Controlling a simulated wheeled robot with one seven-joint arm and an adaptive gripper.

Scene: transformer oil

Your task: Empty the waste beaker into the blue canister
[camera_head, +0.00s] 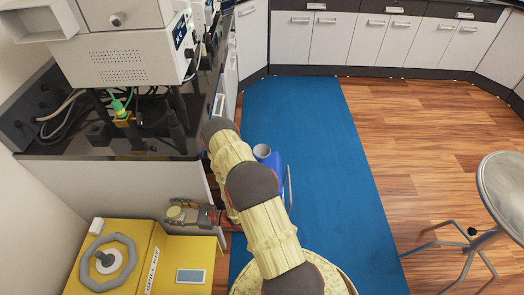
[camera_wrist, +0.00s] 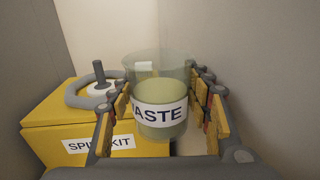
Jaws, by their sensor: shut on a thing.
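The waste beaker (camera_wrist: 160,115) is clear, with a white "WASTE" label and yellowish liquid inside. It looks upright in the wrist view. My gripper (camera_wrist: 158,96) is shut on it, with a finger on each side. In the head view the beaker (camera_head: 176,212) is small, in my gripper (camera_head: 184,213) at lower left, by the yellow spill kit. The blue canister (camera_head: 267,158) stands to the right of the beaker on the blue mat, partly hidden behind my arm. Its pale round mouth faces up.
The yellow spill kit (camera_head: 130,262), with a grey handwheel, is close below the gripper; it also shows in the wrist view (camera_wrist: 55,125). A dark bench (camera_head: 105,152) with instruments and cables is above. The blue mat (camera_head: 320,150) is mostly clear. A stool (camera_head: 500,190) stands right.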

